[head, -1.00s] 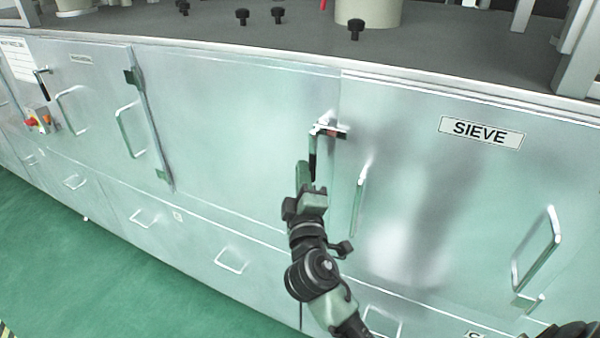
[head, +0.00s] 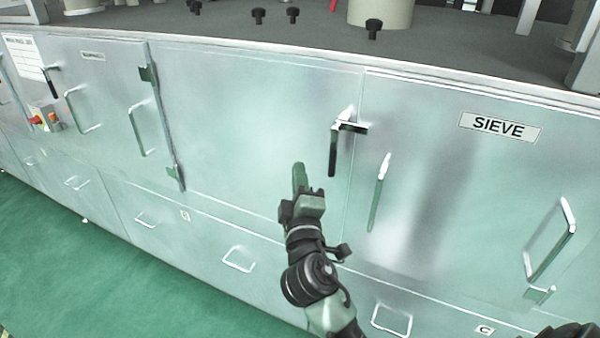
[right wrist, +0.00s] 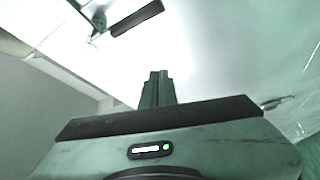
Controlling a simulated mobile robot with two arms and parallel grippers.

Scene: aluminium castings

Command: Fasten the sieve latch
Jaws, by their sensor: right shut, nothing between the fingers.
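The sieve latch (head: 334,150) is at the seam left of the panel labelled SIEVE (head: 499,128). Its dark handle hangs down, and a short dark bar reaches right across the seam. In the right wrist view the latch's dark handle (right wrist: 137,19) shows near the top. My right gripper (head: 299,178) is shut and empty, to the left of and a little below the handle, apart from it in the picture. Its closed fingers also show in the right wrist view (right wrist: 157,88). My left gripper is not in view.
A bar handle (head: 379,192) stands out from the SIEVE panel just right of the latch, with another handle (head: 550,240) farther right. A similar latch (head: 50,82) is at far left. The plain panel (head: 240,130) left of my gripper is clear.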

